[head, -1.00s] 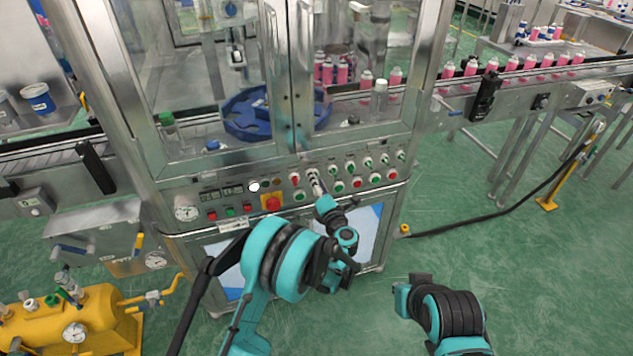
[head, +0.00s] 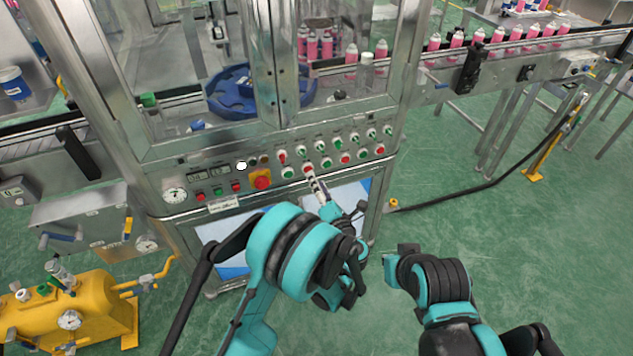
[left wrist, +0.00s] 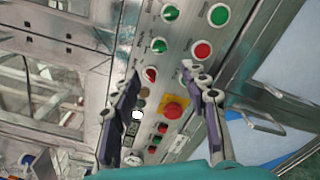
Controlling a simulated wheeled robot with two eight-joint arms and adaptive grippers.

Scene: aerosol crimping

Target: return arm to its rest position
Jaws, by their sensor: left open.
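My left arm (head: 290,250) is teal and black and reaches in from the bottom toward the machine's control panel. My left gripper (head: 314,184) is in front of the panel's lower edge, just below a red button. In the left wrist view its two dark fingers (left wrist: 162,74) are spread apart with nothing between them. The control panel (head: 219,180) shows behind them, with a red emergency stop (left wrist: 174,110) on a yellow plate. Contact with the panel cannot be made out. My right arm (head: 440,285) is at the lower right; its gripper is not visible.
The crimping machine has glass doors above the panel and a blue turntable (head: 236,105) inside. A conveyor (head: 530,48) with pink cans runs off to the right. A yellow tank (head: 95,312) stands at lower left. Green floor (head: 550,265) is open at right.

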